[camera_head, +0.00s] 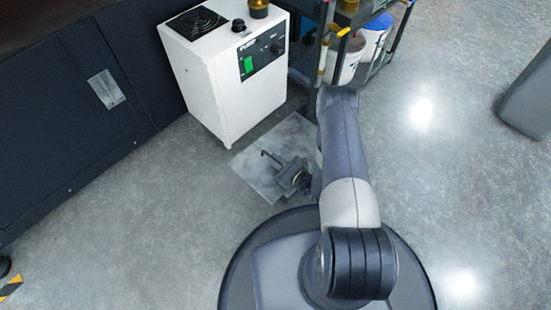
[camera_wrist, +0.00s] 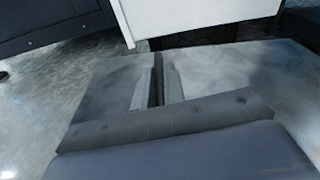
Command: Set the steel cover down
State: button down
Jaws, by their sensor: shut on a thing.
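The steel cover (camera_head: 254,179) is a flat, square, mottled grey plate in front of the white pump unit in the head view. It lies level, at or just above the floor; I cannot tell whether it touches. In the wrist view the cover (camera_wrist: 230,75) spreads out on both sides of my fingers. My gripper (camera_head: 268,156) is over the middle of the plate, shut on the cover. In the wrist view my gripper (camera_wrist: 157,82) has its two fingers close together with a dark narrow part between them. The exact grip point is partly hidden by my gripper.
The white pump unit (camera_head: 225,85) stands right behind the cover. A dark cabinet (camera_head: 75,120) is at the left. A shelf rack with buckets (camera_head: 348,60) is at the upper right.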

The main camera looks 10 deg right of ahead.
jog(key=shift+f, duration=0.3)
jog(key=c, duration=1.4)
grip_release()
